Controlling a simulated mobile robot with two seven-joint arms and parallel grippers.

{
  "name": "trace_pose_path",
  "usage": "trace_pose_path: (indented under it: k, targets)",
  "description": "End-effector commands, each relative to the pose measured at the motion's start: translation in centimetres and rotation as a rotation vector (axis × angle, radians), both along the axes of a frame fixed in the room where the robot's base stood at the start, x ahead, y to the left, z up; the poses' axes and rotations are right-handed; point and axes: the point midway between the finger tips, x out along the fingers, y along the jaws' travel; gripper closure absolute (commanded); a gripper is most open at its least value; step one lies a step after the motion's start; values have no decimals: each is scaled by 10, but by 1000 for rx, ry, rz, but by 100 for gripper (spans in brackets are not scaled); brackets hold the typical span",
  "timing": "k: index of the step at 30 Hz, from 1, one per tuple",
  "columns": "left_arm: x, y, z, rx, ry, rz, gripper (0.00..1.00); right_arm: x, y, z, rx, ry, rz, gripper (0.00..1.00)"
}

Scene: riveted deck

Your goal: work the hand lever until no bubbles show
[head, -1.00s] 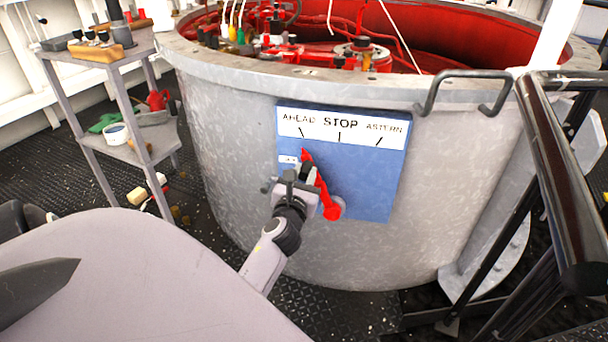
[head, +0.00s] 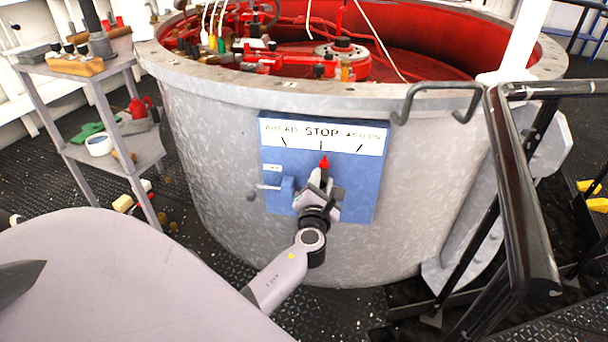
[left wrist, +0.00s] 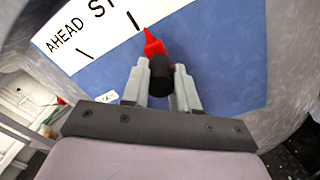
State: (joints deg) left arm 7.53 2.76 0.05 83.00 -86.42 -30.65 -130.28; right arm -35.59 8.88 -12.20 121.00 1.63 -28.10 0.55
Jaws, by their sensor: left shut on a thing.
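A red lever (head: 324,162) is on a blue panel (head: 360,190) on the side of the round grey tank. Its red tip points up at the STOP mark, between AHEAD and ASTERN. My left gripper (head: 318,182) is in front of the panel, shut on the lever's black grip (left wrist: 160,75). In the left wrist view, the red tip (left wrist: 153,43) stands out beyond the fingers. The gripper hides the lower lever and its pivot. No bubbles can be made out. My right gripper is not in view.
A small grey handle (head: 268,187) sits left on the panel. The tank's flanged rim (head: 230,92) is above, with red pipework inside. A black railing (head: 515,200) stands close on the right. A grey shelf (head: 125,165) with tools is at the left.

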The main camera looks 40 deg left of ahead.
Motion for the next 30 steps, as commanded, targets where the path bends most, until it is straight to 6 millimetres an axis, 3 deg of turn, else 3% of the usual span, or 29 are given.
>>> trace_pose_path:
  k: [3, 12, 30]
  targets:
    - [11, -19, 3, 74, 42, -17, 100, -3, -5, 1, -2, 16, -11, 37]
    - [25, -43, -6, 210, 122, -18, 100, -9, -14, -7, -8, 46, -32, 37]
    - [29, -51, -11, 259, 150, -18, 100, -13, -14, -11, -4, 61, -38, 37]
